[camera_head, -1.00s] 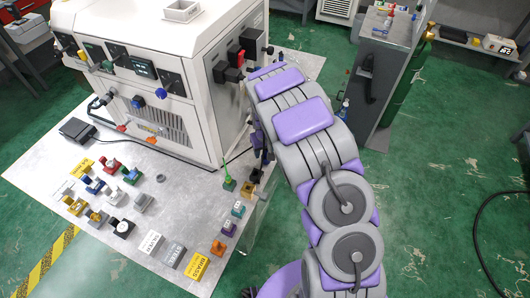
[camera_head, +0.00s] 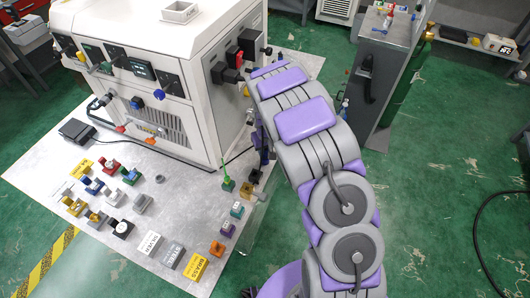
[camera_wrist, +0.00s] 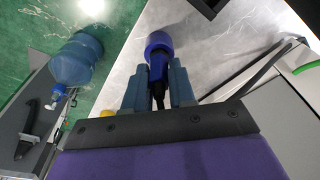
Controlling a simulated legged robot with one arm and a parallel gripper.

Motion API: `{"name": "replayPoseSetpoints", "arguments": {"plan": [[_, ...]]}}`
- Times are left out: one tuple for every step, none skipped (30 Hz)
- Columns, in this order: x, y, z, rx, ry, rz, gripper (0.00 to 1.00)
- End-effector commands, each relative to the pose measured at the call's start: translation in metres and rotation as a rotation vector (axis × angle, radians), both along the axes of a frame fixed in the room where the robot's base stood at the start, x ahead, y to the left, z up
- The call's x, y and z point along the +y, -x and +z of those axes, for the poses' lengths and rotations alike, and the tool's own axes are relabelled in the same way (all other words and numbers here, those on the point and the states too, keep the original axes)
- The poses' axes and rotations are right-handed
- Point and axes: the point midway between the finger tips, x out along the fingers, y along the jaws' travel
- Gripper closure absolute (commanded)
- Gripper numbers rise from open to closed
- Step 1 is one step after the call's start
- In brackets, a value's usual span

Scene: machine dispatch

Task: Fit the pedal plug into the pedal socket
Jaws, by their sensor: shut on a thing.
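My gripper (camera_wrist: 156,92) shows in the wrist view with its two blue-grey fingers shut on the pedal plug (camera_wrist: 158,45), which has a round blue end and a black body. The blue end sticks out beyond the fingertips, over a pale grey surface. In the head view my arm hides most of the gripper, at the right side of the white machine (camera_head: 195,125). A black foot pedal (camera_head: 77,131) lies on the mat at the machine's left front. I cannot tell which of the machine's fittings is the pedal socket.
A grey cabinet (camera_head: 385,75) stands at right. Green floor there is open.

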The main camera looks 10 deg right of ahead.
Motion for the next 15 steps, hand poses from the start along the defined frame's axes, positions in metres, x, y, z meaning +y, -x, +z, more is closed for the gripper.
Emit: {"name": "replayPoseSetpoints", "arguments": {"plan": [[0.0,0.0,0.003,-0.001,0.001,0.0,1.0],[0.0,0.0,0.004,-0.001,0.001,0.001,1.0],[0.0,0.0,0.006,-0.001,0.001,0.001,1.0],[0.0,0.0,0.007,-0.001,0.001,0.001,1.0],[0.0,-0.001,0.008,-0.002,0.001,0.001,1.0],[0.0,-0.001,0.009,-0.002,0.001,0.001,1.0],[0.0,-0.001,0.011,-0.002,0.001,0.001,1.0],[0.0,-0.001,0.012,-0.002,0.001,0.001,1.0],[0.0,-0.001,0.013,-0.002,0.001,0.001,1.0],[0.0,-0.001,0.014,-0.002,0.001,0.001,1.0],[0.0,-0.001,0.015,-0.002,0.001,0.001,1.0],[0.0,-0.001,0.017,-0.002,0.001,0.001,1.0],[0.0,-0.001,0.018,-0.002,0.001,0.001,1.0],[0.0,-0.001,0.019,-0.002,0.001,0.001,1.0],[0.0,-0.001,0.021,-0.002,0.001,0.0,1.0]]}}
